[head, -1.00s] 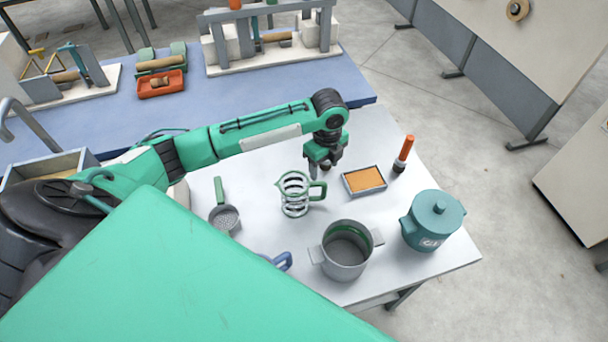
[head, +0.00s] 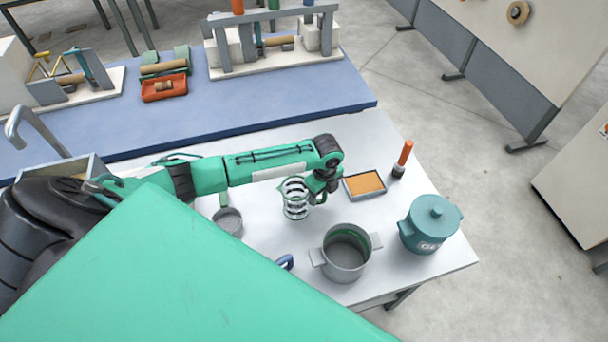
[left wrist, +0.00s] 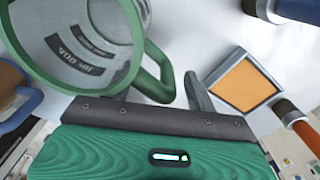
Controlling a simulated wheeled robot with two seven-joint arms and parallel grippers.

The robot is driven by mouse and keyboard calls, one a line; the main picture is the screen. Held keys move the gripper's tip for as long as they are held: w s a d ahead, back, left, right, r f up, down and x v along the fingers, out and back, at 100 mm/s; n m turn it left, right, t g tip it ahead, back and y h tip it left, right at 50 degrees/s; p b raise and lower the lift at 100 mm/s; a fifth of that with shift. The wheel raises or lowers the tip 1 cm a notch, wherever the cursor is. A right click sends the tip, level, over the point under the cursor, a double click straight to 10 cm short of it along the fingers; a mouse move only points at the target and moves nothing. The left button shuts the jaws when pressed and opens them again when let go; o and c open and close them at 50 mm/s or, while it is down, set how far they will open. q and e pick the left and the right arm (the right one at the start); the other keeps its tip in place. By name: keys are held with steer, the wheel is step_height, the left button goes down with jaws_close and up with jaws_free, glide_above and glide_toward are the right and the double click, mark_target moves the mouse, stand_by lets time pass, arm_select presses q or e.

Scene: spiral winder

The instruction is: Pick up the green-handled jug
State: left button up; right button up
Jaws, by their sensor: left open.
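The clear jug (head: 295,201) with dark bands, a green rim and a green handle stands upright on the white table. In the left wrist view the jug (left wrist: 88,45) fills the upper left, with measuring marks on it. My left gripper (head: 319,196) is at the jug's right side, by the handle. In the left wrist view its fingers are apart, and the green handle (left wrist: 163,75) lies between them. I cannot tell whether either finger touches it. In the head view the gripper partly hides the handle. My right gripper is not in view.
A grey pot (head: 346,262) stands in front of the jug, and a teal lidded pot (head: 431,225) to its right. An orange-filled tray (head: 366,185) lies close beside my gripper, with an orange-handled tool (head: 402,160) beyond. A strainer (head: 228,222) is left of the jug.

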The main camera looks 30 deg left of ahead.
arm_select(q)
jaws_close()
steer(key=shift+r, duration=0.1)
stand_by(0.3)
